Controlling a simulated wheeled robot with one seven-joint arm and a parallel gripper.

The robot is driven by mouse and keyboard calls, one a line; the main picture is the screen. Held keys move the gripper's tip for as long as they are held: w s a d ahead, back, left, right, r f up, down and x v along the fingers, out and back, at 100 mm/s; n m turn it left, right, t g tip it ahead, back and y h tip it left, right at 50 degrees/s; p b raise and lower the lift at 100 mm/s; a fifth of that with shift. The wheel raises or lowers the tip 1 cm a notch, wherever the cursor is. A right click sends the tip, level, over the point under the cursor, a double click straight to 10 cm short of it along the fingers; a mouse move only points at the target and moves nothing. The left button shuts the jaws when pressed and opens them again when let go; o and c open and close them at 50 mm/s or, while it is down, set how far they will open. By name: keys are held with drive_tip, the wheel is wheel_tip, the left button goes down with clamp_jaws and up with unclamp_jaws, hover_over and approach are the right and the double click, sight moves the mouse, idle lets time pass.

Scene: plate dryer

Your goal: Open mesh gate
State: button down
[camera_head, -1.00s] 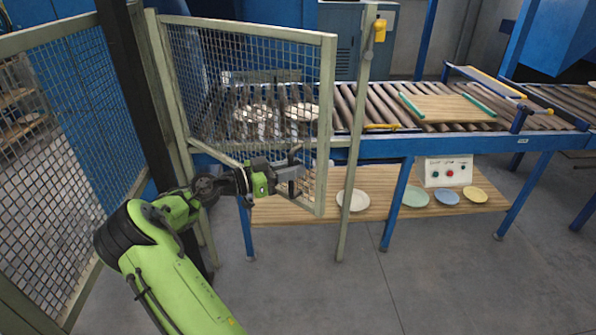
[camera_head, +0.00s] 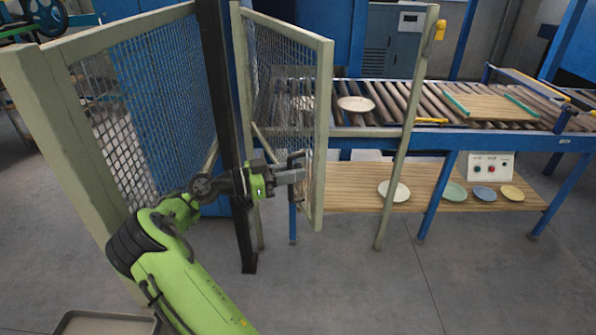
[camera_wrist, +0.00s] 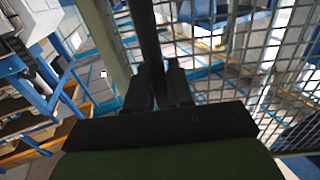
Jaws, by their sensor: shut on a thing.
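The mesh gate (camera_head: 285,95) has a pale green-grey frame with wire mesh. It stands partly open, swung away from the post (camera_head: 408,130) with the yellow latch piece (camera_head: 440,30), with a clear gap between them. My gripper (camera_head: 293,174) is at the gate's lower free side and is shut on the dark gate handle (camera_head: 296,156). In the wrist view, my two dark fingers (camera_wrist: 158,82) close around the dark handle bar (camera_wrist: 146,35), with gate mesh (camera_wrist: 260,50) to the right. The exact finger contact is dark and hard to make out.
A fixed mesh fence panel (camera_head: 165,110) and a dark post (camera_head: 228,150) stand left of the gate. Behind it is a roller conveyor (camera_head: 390,100) with a wooden shelf (camera_head: 350,185) below holding several plates. A tray (camera_head: 105,325) lies at the bottom left. The right floor is clear.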

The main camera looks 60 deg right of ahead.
sight(309, 132)
idle(0.3)
drive_tip(key=c, duration=1.1)
unclamp_jaws()
drive_tip(key=shift+c, duration=0.2)
drive_tip(key=shift+r, duration=0.1)
wheel_tip(309, 132, up, 10)
drive_tip(key=p, duration=0.3)
drive_tip(key=shift+p, duration=0.3)
